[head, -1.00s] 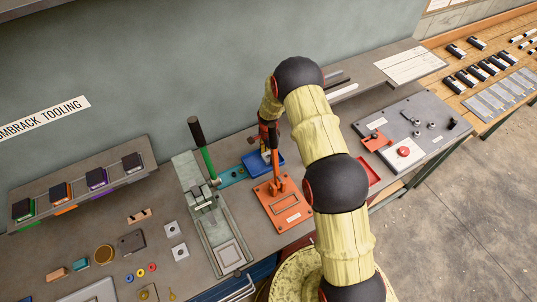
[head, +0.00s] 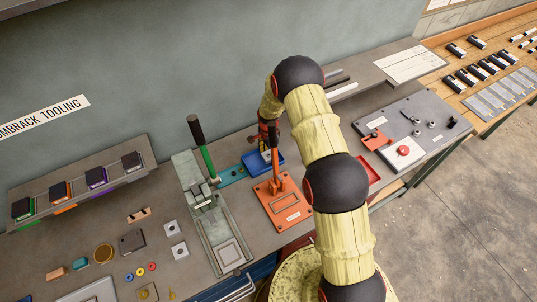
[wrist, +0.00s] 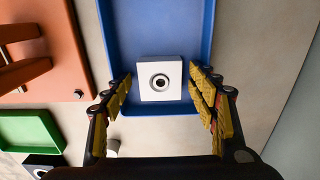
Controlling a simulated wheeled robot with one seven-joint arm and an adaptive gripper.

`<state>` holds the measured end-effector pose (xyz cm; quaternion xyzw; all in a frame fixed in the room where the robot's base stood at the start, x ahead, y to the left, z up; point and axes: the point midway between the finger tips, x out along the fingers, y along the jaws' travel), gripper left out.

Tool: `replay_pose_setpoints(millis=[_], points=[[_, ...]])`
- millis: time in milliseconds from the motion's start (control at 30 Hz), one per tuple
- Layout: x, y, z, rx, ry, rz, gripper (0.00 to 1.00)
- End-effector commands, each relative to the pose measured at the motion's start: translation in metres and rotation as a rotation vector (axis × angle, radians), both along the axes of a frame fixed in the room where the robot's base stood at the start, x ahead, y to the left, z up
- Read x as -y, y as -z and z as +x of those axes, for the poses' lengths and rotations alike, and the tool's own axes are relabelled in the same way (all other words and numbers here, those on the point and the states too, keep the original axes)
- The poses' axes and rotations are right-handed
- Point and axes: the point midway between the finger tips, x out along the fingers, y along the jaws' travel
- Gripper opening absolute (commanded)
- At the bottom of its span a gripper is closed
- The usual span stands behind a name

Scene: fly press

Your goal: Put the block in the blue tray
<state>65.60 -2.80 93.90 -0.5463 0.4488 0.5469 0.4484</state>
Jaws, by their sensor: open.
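The block (wrist: 160,78) is white and square-faced with a round dark-centred hole. In the wrist view it lies within the outline of the blue tray (wrist: 180,28), close to the tray's near edge. My gripper (wrist: 164,98) is open, with one yellow-padded finger on each side of the block and a visible gap at both sides. In the head view the blue tray (head: 251,165) sits on the bench behind the orange press. My gripper (head: 268,140) is over it there, and my arm partly hides that area; the block is hard to make out.
An orange press (head: 280,200) stands just in front of the tray, and a green-handled press (head: 205,195) stands to its left. A green tray (wrist: 32,130) and a dark block are at the lower left of the wrist view. A grey wall rises behind the bench.

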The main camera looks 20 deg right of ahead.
Motion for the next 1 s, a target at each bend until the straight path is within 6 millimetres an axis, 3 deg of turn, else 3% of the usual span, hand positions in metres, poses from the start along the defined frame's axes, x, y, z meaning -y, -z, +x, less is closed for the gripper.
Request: replay_pose_setpoints(millis=[167, 600, 867, 1000], points=[[0.0, -0.017, 0.002, 0.003, 0.0, 0.0, 0.59], [0.0, -0.1, 0.001, 0.002, 0.0, -0.001, 0.59], [0.0, -0.126, 0.0, 0.005, -0.007, 0.0, 0.59], [-0.002, -0.166, -0.004, 0.033, -0.072, -0.003, 0.59]])
